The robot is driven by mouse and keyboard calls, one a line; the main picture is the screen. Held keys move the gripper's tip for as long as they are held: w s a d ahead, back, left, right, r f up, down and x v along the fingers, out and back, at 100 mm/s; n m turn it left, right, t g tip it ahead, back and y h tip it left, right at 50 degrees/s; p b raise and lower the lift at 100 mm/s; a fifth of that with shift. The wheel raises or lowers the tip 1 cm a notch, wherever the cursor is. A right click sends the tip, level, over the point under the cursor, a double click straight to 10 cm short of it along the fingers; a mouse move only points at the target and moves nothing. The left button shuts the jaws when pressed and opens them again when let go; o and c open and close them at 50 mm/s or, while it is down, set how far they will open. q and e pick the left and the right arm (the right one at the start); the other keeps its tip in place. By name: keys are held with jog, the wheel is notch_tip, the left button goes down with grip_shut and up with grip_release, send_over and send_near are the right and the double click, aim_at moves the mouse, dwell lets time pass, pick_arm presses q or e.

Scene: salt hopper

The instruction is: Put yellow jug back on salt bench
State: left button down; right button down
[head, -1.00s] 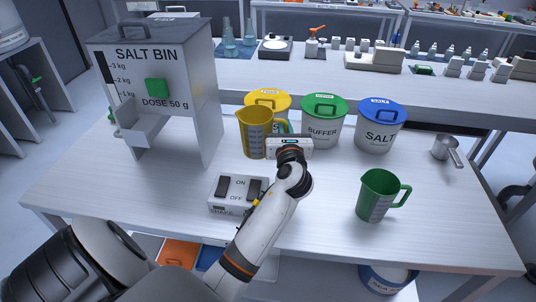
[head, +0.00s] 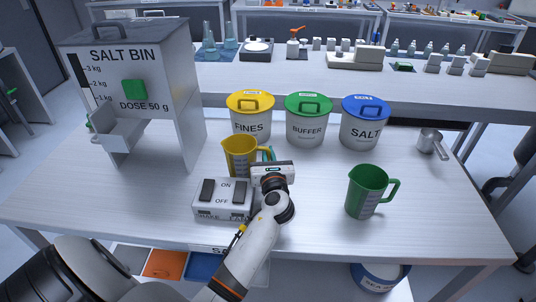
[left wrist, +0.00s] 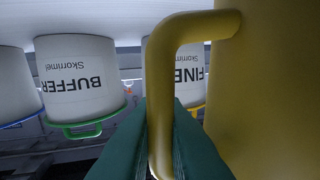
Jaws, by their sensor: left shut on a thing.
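The yellow jug (head: 239,157) stands upright behind the switch box on the white salt bench (head: 310,215), in front of the FINES bucket. Whether its base touches the bench is hidden by the box. My left gripper (head: 266,155) is at the jug's right side, shut on its handle. In the left wrist view the teal fingers (left wrist: 160,140) close on the yellow handle (left wrist: 158,85), with the jug body (left wrist: 275,90) at the right. My right gripper is not in view.
The SALT BIN hopper (head: 135,75) stands at the left. FINES (head: 250,118), BUFFER (head: 306,122) and SALT (head: 364,125) buckets line the back. The switch box (head: 222,200) is in front of the jug. A green jug (head: 366,192) and metal scoop (head: 430,143) stand at the right, with free bench between.

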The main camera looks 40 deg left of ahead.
pick_arm(q)
jog(key=c, duration=1.5)
grip_release()
jog(key=shift+f, duration=0.15)
jog(key=shift+s+d+r, duration=0.1)
jog(key=shift+d+r, duration=0.05)
jog(key=shift+r, duration=0.05)
jog(key=v, duration=1.1)
jog(key=shift+s+d, duration=0.2)
jog(key=shift+s, duration=0.1)
